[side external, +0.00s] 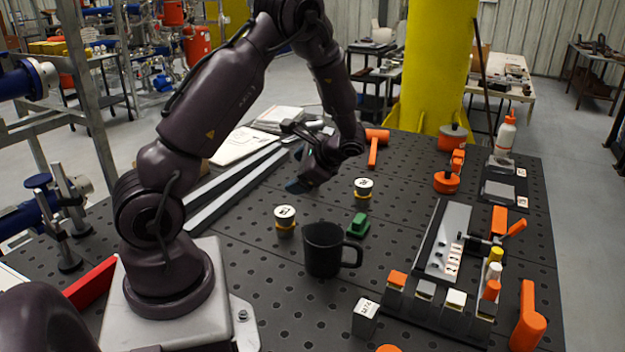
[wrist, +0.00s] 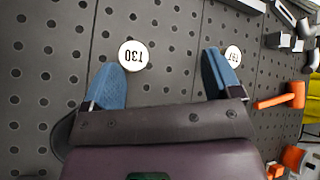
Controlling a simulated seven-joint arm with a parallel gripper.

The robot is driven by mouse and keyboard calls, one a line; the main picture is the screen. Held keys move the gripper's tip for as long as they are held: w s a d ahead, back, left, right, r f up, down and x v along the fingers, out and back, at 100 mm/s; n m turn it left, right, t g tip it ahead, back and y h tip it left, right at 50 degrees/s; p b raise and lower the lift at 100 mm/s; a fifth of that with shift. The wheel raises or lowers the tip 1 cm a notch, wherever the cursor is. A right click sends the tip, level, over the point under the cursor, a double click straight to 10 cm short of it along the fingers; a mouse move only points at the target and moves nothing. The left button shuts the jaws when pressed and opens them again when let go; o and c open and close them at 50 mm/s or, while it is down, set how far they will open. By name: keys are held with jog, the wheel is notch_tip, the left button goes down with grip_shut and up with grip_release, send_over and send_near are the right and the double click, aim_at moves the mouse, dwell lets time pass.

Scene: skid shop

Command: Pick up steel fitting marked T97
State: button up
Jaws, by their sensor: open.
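My gripper (side external: 306,160) is open and empty, held above the black perforated table; its blue fingers also show in the wrist view (wrist: 163,78). Two short round fittings with yellow bands and white marked tops stand on the table. One (side external: 285,220) is left of the black mug, the other (side external: 364,188) farther back. In the wrist view, one white marked disc (wrist: 132,55) shows beside the left finger and another (wrist: 233,55) beside the right finger. A grey block with a white marked top (side external: 365,316) stands near the front. I cannot surely read T97 on any of them.
The black mug (side external: 322,250) and a green piece (side external: 358,225) stand near the fittings. A rack with several blocks (side external: 440,310) is at right. An orange mallet (side external: 374,145) lies behind; long grey bars (side external: 235,185) lie left.

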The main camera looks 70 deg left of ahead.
jog(key=w+a+f+m+t+y, duration=0.1)
jog(key=a+f+m+y, duration=0.3)
jog(key=a, duration=0.2)
jog(key=w+a+f+m+y, duration=0.2)
jog(key=a+f+m+y, duration=0.1)
jog(key=a+m, duration=0.25)
jog(key=w+a+r+m+t+y, duration=0.1)
jog(key=w+a+m+t+y, duration=0.2)
jog(key=w+m+t, duration=0.25)
jog(key=shift+n+g, duration=0.25)
jog(key=shift+n, duration=0.05)
jog(key=f, duration=0.4)
jog(key=w+f, duration=0.1)
jog(key=f, duration=0.1)
jog(key=shift+a+f, duration=0.1)
jog(key=shift+f, duration=0.05)
jog(key=shift+a, duration=2.5)
jog(key=c, duration=1)
jog(key=shift+c, duration=0.5)
